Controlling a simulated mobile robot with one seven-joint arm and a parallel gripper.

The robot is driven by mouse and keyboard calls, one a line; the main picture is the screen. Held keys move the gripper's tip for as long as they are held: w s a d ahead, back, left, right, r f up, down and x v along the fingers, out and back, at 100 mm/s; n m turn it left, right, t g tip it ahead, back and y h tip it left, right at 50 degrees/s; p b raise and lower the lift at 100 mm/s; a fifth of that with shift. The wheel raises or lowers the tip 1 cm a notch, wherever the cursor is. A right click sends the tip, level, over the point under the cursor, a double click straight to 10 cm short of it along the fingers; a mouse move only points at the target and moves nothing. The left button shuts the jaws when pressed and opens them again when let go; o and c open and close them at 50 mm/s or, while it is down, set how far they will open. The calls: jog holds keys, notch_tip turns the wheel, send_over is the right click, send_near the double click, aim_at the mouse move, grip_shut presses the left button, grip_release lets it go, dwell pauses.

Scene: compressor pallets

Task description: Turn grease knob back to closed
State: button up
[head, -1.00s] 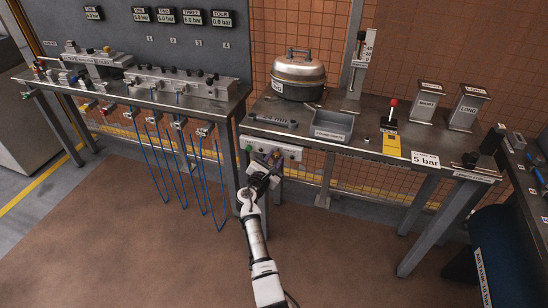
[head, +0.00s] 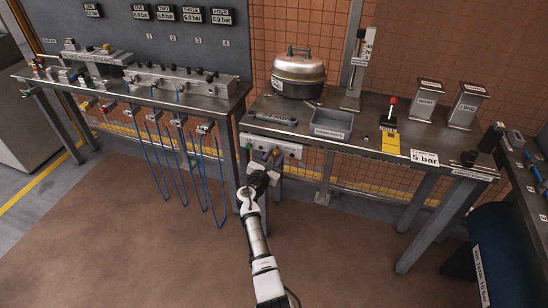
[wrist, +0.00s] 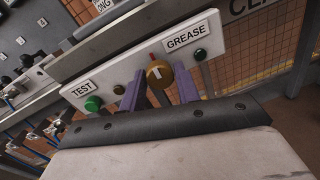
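The grease knob (wrist: 160,73) is a round brass knob with a pale pointer mark and a red mark above it. It sits on a white panel (wrist: 126,68) below and left of the GREASE label (wrist: 186,37). My gripper (wrist: 162,84) is open, its two purple fingers on either side of the knob in the wrist view. I see small gaps between fingers and knob; contact cannot be told. In the head view my gripper (head: 273,162) is in front of the panel (head: 290,150) under the right bench and hides part of it.
A green TEST button (wrist: 93,103) and a dark green button (wrist: 200,55) flank the knob on the panel. The bench (head: 365,145) above carries a silver pot (head: 298,75), a grey tray (head: 331,124) and a red-topped lever (head: 391,110). The floor in front is clear.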

jog(key=o, duration=0.3)
jog(key=b+v, duration=0.1)
jog(key=v, duration=1.2)
jog(key=shift+s+a+b, duration=0.15)
jog(key=shift+s+b, duration=0.2)
jog(key=shift+s, duration=0.05)
